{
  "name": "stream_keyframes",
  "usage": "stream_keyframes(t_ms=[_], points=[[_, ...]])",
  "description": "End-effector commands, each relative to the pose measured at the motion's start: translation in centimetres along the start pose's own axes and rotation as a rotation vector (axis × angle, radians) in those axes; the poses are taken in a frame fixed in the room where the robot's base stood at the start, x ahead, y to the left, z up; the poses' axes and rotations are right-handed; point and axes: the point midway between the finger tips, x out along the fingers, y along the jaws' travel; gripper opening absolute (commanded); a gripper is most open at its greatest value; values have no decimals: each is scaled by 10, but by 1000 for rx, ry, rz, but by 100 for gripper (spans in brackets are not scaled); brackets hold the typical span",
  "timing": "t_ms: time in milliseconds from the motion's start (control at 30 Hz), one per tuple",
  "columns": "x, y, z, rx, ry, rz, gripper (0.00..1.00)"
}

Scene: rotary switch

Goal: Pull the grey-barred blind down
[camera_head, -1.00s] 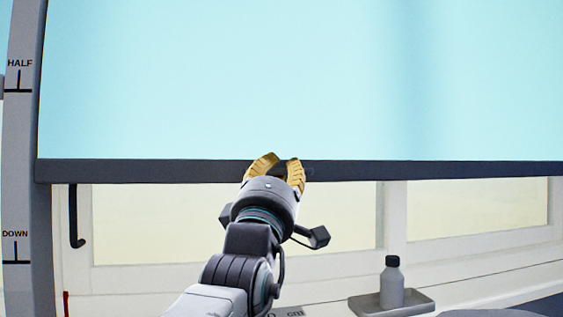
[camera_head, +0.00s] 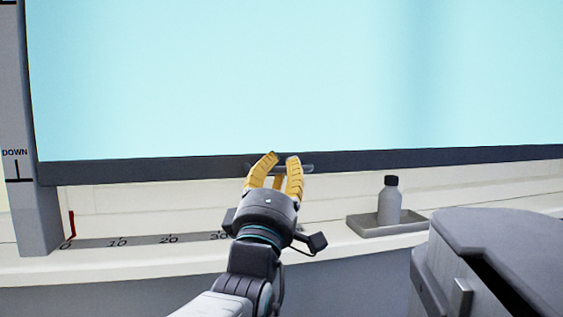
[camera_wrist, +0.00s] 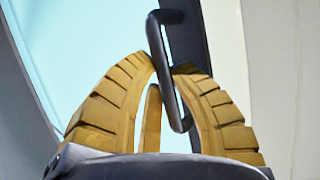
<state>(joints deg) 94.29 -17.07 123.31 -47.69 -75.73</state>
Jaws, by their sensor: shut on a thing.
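The light-blue blind (camera_head: 220,80) hangs down across the window and ends in a dark grey bar (camera_head: 130,173). The bar's left end is level with or just above the DOWN tick (camera_head: 18,180) on the side post. My gripper (camera_head: 281,157) is at the bar, its yellow fingers pointing up, shut on a small dark looped handle (camera_head: 306,167). In the wrist view, the handle (camera_wrist: 157,45) passes between the fingertips of my gripper (camera_wrist: 163,66). The bar (camera_wrist: 190,35) runs behind it. The fingers hide part of the handle.
A sill with a numbered scale (camera_head: 140,241) runs below the bar. A grey bottle (camera_head: 389,205) stands in a shallow tray (camera_head: 360,229) to the right. A grey rounded unit (camera_head: 500,250) fills the lower right. A narrow strip of pale wall separates bar and sill.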

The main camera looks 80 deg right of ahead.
Motion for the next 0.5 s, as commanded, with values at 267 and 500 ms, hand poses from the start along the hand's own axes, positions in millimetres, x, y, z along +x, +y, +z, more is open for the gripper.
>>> stream_keyframes(t_ms=[267,500], points=[[-2,-9,2,2,-5,-23,24],[-1,-8,2,1,-5,-20,45]])
